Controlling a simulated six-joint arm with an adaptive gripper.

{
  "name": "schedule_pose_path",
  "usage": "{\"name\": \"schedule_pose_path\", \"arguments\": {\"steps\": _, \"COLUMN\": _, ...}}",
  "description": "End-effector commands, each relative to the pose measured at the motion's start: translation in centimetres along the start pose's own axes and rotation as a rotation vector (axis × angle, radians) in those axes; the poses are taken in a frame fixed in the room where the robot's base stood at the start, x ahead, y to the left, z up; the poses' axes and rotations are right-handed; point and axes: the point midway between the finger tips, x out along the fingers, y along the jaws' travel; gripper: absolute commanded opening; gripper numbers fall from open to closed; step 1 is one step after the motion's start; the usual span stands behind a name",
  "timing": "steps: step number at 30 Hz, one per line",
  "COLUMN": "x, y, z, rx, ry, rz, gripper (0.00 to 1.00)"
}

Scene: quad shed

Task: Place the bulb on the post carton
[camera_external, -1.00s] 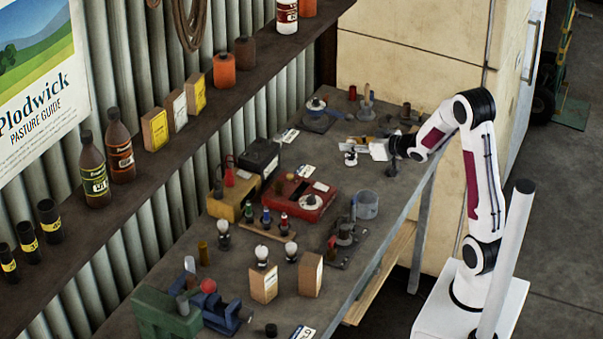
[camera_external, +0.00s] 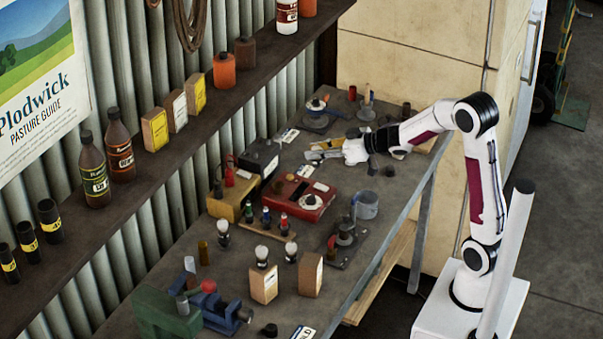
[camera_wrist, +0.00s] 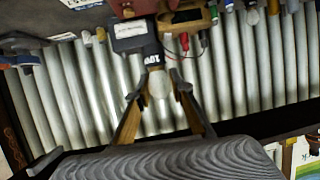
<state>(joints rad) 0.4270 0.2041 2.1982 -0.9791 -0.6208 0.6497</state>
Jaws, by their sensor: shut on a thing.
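My gripper (camera_external: 318,150) is over the far middle of the bench, its fingers pointing left towards the wall. In the wrist view its two fingers (camera_wrist: 158,90) are closed around a white bulb (camera_wrist: 159,84) with a dark base. In the external view the held bulb cannot be made out clearly. Two small upright cartons, a tan one (camera_external: 264,286) and a brown one (camera_external: 310,275), stand near the bench's front end. Which is the post carton cannot be told. Other bulbs stand near them: one at the tan carton's top back edge (camera_external: 262,251), one behind the brown carton (camera_external: 291,249).
A red case (camera_external: 300,200), a black box (camera_external: 262,158) and a yellow box (camera_external: 230,203) lie between my gripper and the cartons. A green and blue vise (camera_external: 215,313) is front left. A shelf (camera_external: 165,155) runs along the wall.

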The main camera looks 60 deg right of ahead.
Motion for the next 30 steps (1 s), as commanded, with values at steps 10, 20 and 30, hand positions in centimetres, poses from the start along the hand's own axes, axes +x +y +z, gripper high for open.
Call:
{"name": "schedule_pose_path", "arguments": {"steps": 10, "x": 0.0, "y": -9.5, "z": -3.8, "rx": -0.092, "ry": 0.002, "rz": -0.216, "gripper": 0.01}}
{"name": "schedule_pose_path", "arguments": {"steps": 20, "x": -2.1, "y": -20.0, "z": -6.3, "rx": -0.196, "ry": 0.003, "rz": -0.468, "gripper": 0.01}}
{"name": "schedule_pose_path", "arguments": {"steps": 30, "x": -7.0, "y": -30.4, "z": -6.2, "rx": -0.317, "ry": 0.000, "rz": -0.764, "gripper": 0.01}}
